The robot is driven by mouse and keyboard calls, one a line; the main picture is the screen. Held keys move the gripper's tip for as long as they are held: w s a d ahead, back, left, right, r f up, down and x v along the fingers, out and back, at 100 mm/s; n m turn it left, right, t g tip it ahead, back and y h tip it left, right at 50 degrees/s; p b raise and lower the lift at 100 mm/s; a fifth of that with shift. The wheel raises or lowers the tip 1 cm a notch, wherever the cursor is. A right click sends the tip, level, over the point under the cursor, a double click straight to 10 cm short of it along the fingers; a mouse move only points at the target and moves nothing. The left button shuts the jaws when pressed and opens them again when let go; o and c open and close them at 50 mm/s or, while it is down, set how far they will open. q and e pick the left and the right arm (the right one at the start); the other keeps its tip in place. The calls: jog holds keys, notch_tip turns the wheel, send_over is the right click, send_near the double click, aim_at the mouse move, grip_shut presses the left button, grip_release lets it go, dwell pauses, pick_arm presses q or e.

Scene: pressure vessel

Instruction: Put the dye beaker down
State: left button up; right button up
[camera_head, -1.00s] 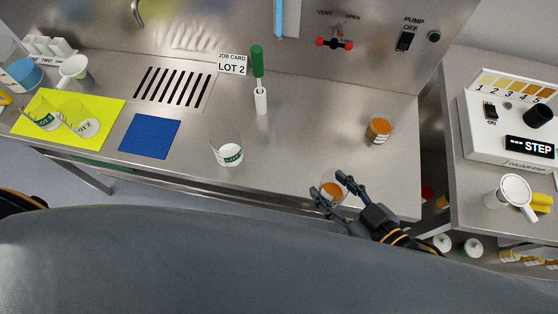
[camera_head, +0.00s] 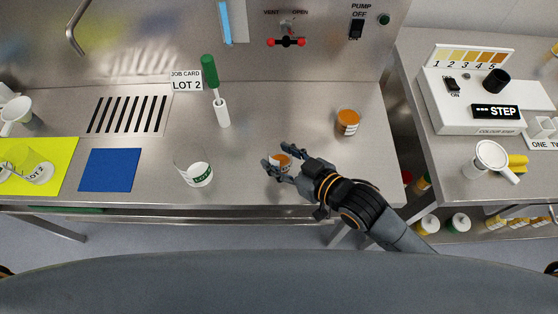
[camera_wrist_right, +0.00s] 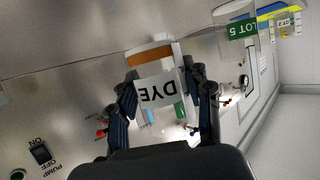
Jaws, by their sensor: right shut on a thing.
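The dye beaker (camera_head: 280,159) is a small clear beaker with orange liquid. My right gripper (camera_head: 275,169) is shut on it, over the front part of the steel bench (camera_head: 270,120). In the right wrist view the dye beaker (camera_wrist_right: 158,88) sits between the two fingers, with its white DYE label facing the camera. The fingers hide part of it in the head view. I cannot tell whether its base touches the bench. My left gripper is not in view.
A clear beaker with a green label (camera_head: 197,175) stands left of my right gripper.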

aim_at(279, 164)
jog(key=shift+w+a+f, duration=0.2)
jog(key=shift+w+f, duration=0.2)
notch_tip(279, 164, down, 3)
jog(key=shift+w+r+p, duration=0.1)
jog(key=shift+p, duration=0.45)
jog(key=shift+f, duration=0.25)
jog(key=shift+f, duration=0.1)
jog(key=shift+f, duration=0.1)
jog(key=o, duration=1.2)
jog(key=shift+c, duration=0.2)
